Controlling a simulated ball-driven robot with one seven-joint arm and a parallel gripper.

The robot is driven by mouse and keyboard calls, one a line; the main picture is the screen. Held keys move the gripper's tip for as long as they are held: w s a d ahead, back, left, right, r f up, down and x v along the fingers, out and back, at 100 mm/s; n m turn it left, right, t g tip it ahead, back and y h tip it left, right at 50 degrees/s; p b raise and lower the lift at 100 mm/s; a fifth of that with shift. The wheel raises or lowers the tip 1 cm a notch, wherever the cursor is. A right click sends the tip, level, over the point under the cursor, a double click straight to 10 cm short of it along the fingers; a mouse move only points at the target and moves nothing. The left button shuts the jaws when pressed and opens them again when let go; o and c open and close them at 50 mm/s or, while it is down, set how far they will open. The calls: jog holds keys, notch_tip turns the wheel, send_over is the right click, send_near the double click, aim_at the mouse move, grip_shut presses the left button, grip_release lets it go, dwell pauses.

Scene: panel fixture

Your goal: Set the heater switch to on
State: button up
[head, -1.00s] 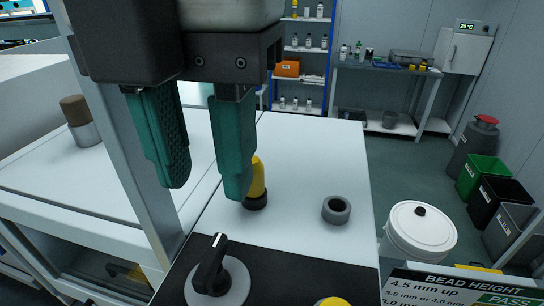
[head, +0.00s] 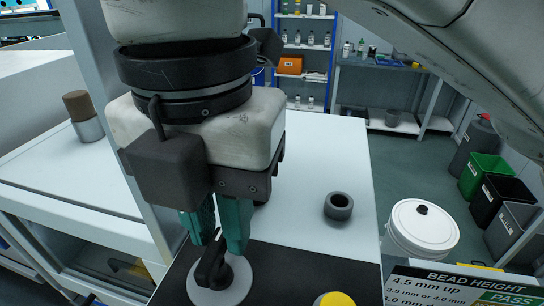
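The heater switch appears to be the black rotary knob (head: 210,270) on a round grey plate (head: 232,285), set in the black panel at the bottom of the head view. White lines mark the handle's far end; I cannot read any position labels. My gripper (head: 220,242) points down just over the knob. Its two green fingers are apart, with the far end of the handle showing between their tips. I cannot tell whether either finger touches it. The gripper body hides part of the worktop behind.
A yellow round button (head: 335,300) sits right of the knob on the black panel. A grey ring (head: 338,206) lies on the white worktop (head: 330,150). A grey post (head: 140,190) stands close left of my gripper. A white bucket (head: 421,230) is beyond the right edge.

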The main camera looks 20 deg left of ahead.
grip_shut()
jog(key=m+p, duration=0.3)
jog(key=shift+d+r+p, duration=0.25)
jog(key=shift+p, duration=0.15)
jog(key=m+p, duration=0.1)
jog(key=m, duration=0.1)
jog(key=m+p, duration=0.3)
jog(key=shift+s+d+m, duration=0.25)
jog(key=shift+d+m, duration=0.15)
jog(key=m, duration=0.1)
jog(key=m+p, duration=0.1)
jog(key=m, duration=0.2)
jog(key=shift+s+d+f+m+p, duration=0.2)
jog(key=shift+s+m+p, duration=0.05)
jog(key=shift+m+p, duration=0.05)
jog(key=shift+s+m, duration=0.2)
jog(key=shift+m, duration=0.9)
jog(key=shift+s+m, duration=0.15)
jog(key=shift+m, duration=0.95)
